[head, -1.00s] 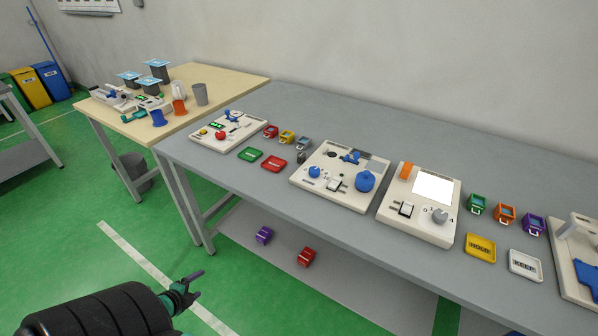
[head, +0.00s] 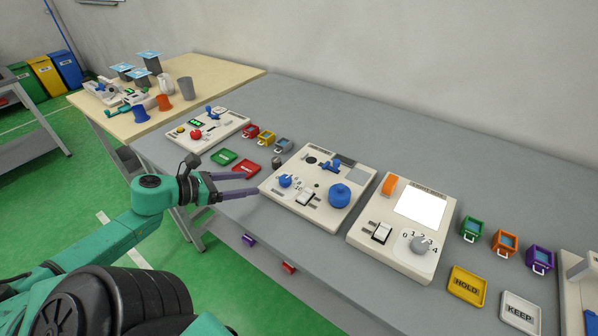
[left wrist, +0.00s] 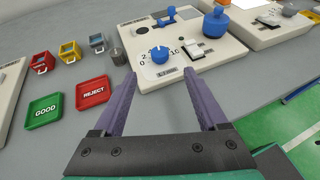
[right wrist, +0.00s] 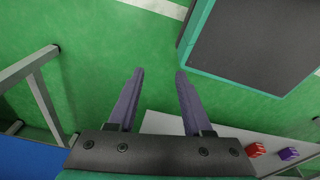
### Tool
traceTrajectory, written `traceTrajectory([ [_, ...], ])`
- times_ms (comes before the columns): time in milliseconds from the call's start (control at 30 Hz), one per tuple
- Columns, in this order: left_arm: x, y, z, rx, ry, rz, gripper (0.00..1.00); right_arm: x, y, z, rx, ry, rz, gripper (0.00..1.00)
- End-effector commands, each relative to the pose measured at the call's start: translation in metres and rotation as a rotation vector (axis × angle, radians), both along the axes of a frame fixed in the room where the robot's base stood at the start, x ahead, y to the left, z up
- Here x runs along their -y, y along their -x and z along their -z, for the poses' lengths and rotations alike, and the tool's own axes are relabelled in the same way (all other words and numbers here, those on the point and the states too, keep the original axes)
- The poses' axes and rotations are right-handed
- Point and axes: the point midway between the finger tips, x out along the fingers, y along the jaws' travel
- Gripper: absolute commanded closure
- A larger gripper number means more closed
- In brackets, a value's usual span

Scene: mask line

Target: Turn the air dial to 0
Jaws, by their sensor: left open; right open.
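A blue dial (head: 285,181) with a numbered scale sits at the front left of the middle white panel (head: 300,222). In the left wrist view the blue dial (left wrist: 160,54) is just beyond my fingertips, roughly centred between them; its exact setting is too small to tell. A grey dial (head: 423,243) with a 0 to 4 scale is on the white panel to the right. I cannot read which dial is labelled air. My left gripper (head: 254,182) is open and empty, left of the blue dial and apart from it. My right gripper (right wrist: 160,72) is open and empty over the floor.
The middle panel also carries a big blue knob (head: 340,195) and a white rocker switch (head: 306,198). A small grey cylinder (head: 277,162) stands by its left edge. Red (head: 246,168) and green (head: 223,157) trays lie left of it. The table behind the panels is clear.

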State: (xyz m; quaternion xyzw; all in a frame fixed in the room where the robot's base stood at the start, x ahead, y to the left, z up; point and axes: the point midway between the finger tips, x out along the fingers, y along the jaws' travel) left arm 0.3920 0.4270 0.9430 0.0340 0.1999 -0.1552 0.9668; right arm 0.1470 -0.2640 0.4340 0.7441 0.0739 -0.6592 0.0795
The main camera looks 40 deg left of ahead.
Motion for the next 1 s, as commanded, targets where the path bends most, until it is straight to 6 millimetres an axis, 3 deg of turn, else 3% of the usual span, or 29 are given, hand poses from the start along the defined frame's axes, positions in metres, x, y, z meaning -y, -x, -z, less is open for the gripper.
traceTrajectory([
  [300, 0.021, -0.063, 0.031, 0.002, 0.001, 0.003, 0.25, -0.001, 0.05, 0.015, -0.078, 0.0, 0.003, 0.5],
  [400, 0.028, -0.087, 0.043, 0.003, 0.0, 0.001, 0.25, -0.004, 0.047, 0.025, -0.072, -0.003, 0.003, 0.5],
  [500, 0.034, -0.106, 0.052, 0.002, 0.0, -0.001, 0.25, -0.005, 0.031, 0.033, -0.048, -0.006, 0.004, 0.5],
  [633, 0.038, -0.119, 0.057, 0.001, 0.001, -0.003, 0.25, -0.006, 0.018, 0.037, -0.025, -0.008, 0.003, 0.5],
  [933, 0.039, -0.123, 0.057, -0.002, 0.003, -0.006, 0.25, -0.006, 0.029, 0.038, -0.042, -0.006, 0.003, 0.5],
  [967, 0.039, -0.123, 0.057, -0.002, 0.003, -0.006, 0.32, -0.005, 0.029, 0.038, -0.043, -0.006, 0.003, 0.5],
  [1000, 0.039, -0.123, 0.057, -0.002, 0.003, -0.006, 0.48, -0.005, 0.03, 0.038, -0.044, -0.006, 0.003, 0.5],
])
